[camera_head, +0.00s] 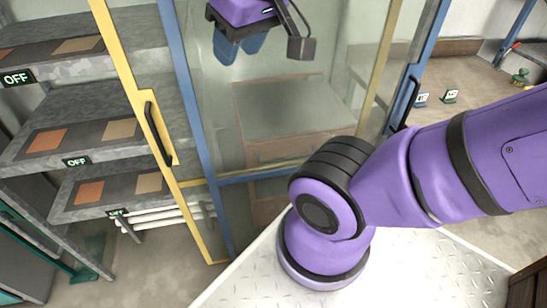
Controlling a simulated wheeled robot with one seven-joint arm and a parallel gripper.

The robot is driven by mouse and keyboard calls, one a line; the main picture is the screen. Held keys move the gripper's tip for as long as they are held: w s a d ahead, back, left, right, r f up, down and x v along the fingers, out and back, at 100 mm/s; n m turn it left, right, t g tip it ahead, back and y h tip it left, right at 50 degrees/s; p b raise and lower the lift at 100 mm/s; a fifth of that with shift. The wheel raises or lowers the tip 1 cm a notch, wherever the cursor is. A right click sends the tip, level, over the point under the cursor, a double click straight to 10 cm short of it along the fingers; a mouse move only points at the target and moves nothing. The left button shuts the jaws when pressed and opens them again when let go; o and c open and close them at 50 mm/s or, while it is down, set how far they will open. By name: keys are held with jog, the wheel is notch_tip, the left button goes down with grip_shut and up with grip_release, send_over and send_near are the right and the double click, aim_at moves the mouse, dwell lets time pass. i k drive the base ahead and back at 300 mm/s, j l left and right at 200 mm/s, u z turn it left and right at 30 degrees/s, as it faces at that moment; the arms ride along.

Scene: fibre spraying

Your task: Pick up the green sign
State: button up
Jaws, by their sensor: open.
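A small green-framed sign (450,96) stands upright on the brown surface at the upper right. A similar blue-framed sign (421,98) stands just to its left. My gripper (239,52) is at the top, left of centre, in front of the glass-panelled cabinet. Its two blue fingers point down, open, with nothing seen between them. The green sign is well to the right of my gripper and apart from it. The sign's face is too small to read.
The cabinet (187,92) has blue and yellow frames and a yellow door with a black handle (157,133). Grey shelves (75,102) with orange and tan panels and "OFF" displays stand at left. A green-and-yellow object (521,77) sits at far right. My purple arm spans the right side.

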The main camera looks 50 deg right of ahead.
aim_at(449, 97)
jog(key=k+l, duration=0.1)
jog(key=k, duration=0.2)
jog(key=k+l, duration=0.1)
jog(key=k, duration=0.2)
jog(key=z, duration=2.2)
jog(key=k+l, duration=0.05)
jog(key=l, duration=0.05)
